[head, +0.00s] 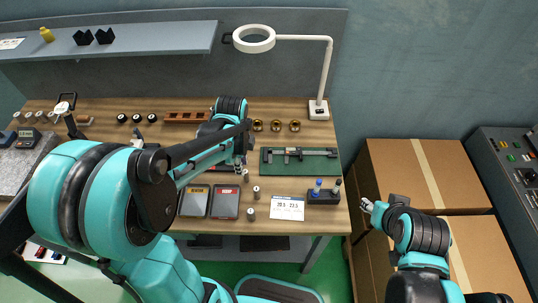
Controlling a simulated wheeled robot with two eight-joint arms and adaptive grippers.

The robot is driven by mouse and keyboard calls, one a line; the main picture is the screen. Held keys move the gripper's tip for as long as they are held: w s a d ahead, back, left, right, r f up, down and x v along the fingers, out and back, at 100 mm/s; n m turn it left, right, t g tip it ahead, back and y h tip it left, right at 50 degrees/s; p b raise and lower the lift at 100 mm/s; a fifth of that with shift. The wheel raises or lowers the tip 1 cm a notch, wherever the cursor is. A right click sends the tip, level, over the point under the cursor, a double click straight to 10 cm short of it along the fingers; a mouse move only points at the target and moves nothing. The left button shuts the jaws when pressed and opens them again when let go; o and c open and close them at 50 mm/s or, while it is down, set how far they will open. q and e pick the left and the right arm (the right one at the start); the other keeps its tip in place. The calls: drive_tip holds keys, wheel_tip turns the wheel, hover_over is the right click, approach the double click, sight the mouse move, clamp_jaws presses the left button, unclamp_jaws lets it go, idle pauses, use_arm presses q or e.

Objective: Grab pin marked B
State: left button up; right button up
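Several small grey metal pins stand on the wooden table. One pin (245,175) is just below my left gripper, another pin (256,192) is nearer the front, and another pin (251,213) is near the front edge. No letter B is readable on any of them. My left gripper (240,164) points down close to the rearmost pin; whether it touches it, or is open or shut, is too small to tell. My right gripper (367,205) is right of the table, away from the pins, over cardboard boxes; its finger state is unclear.
Two dark cases (225,202) lie left of the pins. A white card (287,208) and a dark block (323,197) with a blue-topped piece stand to the right. A caliper lies on a green mat (325,170) behind. A lamp (318,108) stands at the back right.

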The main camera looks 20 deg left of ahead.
sight(246, 175)
use_arm(q)
drive_tip(key=shift+w+d+m, duration=0.25)
drive_tip(key=shift+w+m, duration=0.25)
drive_tip(key=shift+w, duration=0.05)
drive_tip(key=shift+w+d+f, duration=0.1)
drive_tip(key=shift+w+f, duration=0.05)
drive_tip(key=shift+f, duration=0.15)
wheel_tip(246, 175, down, 8)
drive_tip(key=b, duration=0.2)
drive_tip(key=shift+r+b, duration=0.25)
drive_tip(key=shift+b, duration=0.05)
use_arm(e)
drive_tip(key=shift+d+f, duration=0.35)
drive_tip(key=shift+f, duration=0.55)
use_arm(q)
drive_tip(key=shift+s, duration=0.2)
clamp_jaws()
